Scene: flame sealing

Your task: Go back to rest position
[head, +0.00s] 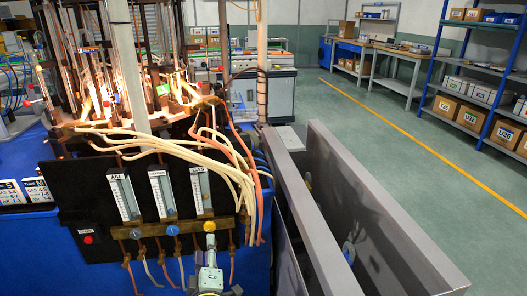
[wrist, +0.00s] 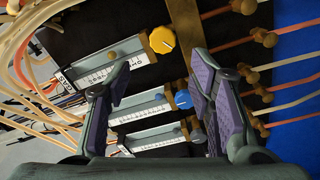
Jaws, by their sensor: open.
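My gripper (wrist: 160,72) is open and empty, its two purple-padded fingers spread apart in the wrist view. In the head view my gripper (head: 209,250) is at the bottom centre, in front of the flowmeter panel's lower edge. A yellow knob (head: 209,226) sits just above it, under the GAS flowmeter (head: 201,190). The yellow knob (wrist: 162,39) also shows in the wrist view, beyond the fingertips and apart from them. A blue knob (head: 173,230) and a grey knob (head: 136,234) are to its left.
Several pale hoses (head: 190,150) drape over the black panel (head: 85,210), close to my gripper. Burning flames (head: 95,100) stand behind it on the machine. Grey metal walls (head: 335,195) are to the right. The green floor (head: 385,130) beyond is open, with shelves (head: 470,85) at far right.

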